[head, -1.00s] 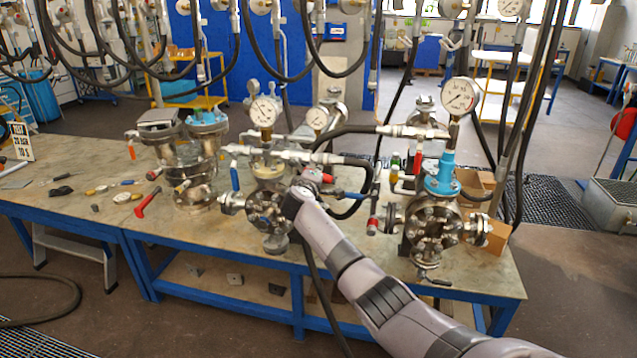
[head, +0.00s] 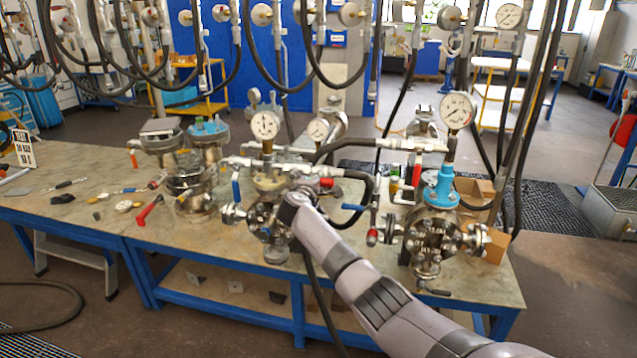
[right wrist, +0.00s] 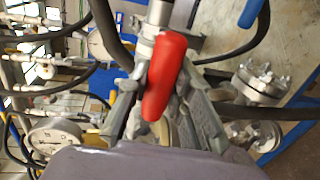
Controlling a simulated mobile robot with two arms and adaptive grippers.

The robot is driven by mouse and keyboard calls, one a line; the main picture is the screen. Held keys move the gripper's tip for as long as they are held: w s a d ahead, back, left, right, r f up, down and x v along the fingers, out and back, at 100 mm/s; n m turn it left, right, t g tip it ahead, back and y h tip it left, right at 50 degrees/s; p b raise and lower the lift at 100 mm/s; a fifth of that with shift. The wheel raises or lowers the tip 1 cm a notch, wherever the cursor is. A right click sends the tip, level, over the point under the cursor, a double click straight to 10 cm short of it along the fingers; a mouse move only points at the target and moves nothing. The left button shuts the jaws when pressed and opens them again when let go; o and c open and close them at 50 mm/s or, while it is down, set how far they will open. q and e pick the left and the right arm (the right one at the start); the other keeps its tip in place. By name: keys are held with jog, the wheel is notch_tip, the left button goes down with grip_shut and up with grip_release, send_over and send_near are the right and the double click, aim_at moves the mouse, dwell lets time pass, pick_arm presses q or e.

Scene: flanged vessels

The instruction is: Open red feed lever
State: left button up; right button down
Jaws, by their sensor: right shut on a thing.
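The red feed lever (right wrist: 164,78) is large in the right wrist view, lying lengthwise between the two grey fingers of my right gripper (right wrist: 160,98). The fingers are shut on it. In the head view the right gripper (head: 316,188) is at the middle vessel (head: 266,212), mostly hidden behind my own wrist. Only a small red bit of the lever (head: 326,182) shows there. The lever's pivot and exact angle are hard to see. My left gripper is not in view.
Blue levers (head: 236,190) and black hoses (head: 345,146) crowd the middle vessel. A second vessel (head: 436,240) with a gauge and its own red lever (head: 417,166) stands to the right. Loose tools, including a red-handled one (head: 149,210), lie on the bench (head: 90,225) to the left.

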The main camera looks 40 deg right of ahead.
jog(key=c, duration=1.4)
grip_release()
jog(key=v, duration=1.2)
jog(key=shift+r, duration=0.15)
